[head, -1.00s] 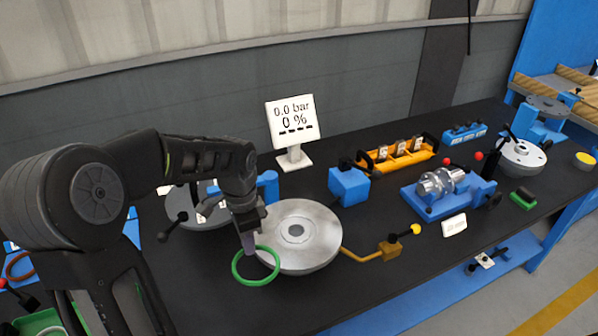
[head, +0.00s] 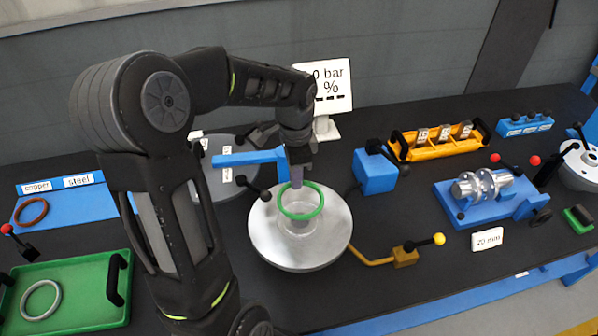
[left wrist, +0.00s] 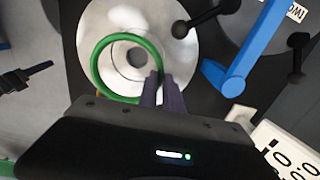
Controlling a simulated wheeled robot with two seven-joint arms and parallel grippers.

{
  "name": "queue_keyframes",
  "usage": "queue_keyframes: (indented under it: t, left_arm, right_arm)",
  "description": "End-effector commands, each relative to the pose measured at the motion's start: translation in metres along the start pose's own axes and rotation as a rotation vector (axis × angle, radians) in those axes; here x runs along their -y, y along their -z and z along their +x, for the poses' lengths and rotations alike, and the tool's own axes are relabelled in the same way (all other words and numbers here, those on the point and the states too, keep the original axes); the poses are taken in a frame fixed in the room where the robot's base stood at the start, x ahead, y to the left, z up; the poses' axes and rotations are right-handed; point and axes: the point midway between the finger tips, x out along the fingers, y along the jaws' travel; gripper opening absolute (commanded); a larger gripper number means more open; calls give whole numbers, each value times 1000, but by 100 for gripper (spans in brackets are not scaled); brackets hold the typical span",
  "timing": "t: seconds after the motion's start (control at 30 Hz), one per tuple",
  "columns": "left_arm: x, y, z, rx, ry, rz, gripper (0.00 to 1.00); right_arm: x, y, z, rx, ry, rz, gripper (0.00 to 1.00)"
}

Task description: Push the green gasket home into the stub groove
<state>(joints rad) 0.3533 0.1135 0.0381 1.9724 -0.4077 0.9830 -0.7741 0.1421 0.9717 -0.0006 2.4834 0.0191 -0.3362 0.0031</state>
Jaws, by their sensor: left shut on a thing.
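The green gasket (head: 301,212) is a ring held over the middle of the silver flanged shell (head: 272,241). My left gripper (head: 296,184) is shut on the far edge of the gasket. The stub (head: 301,226) shows through and below the ring at the shell's centre. In the left wrist view the gasket (left wrist: 97,68) sits off the centre of the round stub, and the gripper fingers (left wrist: 162,92) grip its rim. I cannot tell whether the gasket touches the stub. My right gripper is not in view.
A blue arm (head: 245,158) with a black knob stands just behind the shell. A brass lever with a yellow knob (head: 438,239) lies to its right. A green tray (head: 75,300) with a grey ring is at left. A display panel (head: 325,88) stands behind.

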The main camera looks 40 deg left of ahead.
Motion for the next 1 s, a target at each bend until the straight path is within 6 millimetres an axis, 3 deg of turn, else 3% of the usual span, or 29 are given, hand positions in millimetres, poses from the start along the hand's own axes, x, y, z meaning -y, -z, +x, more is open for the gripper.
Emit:
queue_keyframes:
  t: [0.27, 0.8, 1.0]
  left_arm:
    - [0, 0, 4, -1, 0, 0, 0]
    - [0, 0, 50, 0, 0, -1, 0]
    - [0, 0, 58, -1, 0, -1, 0]
  right_arm:
    - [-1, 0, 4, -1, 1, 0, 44]
    - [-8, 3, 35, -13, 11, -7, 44]
    - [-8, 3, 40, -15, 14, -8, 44]
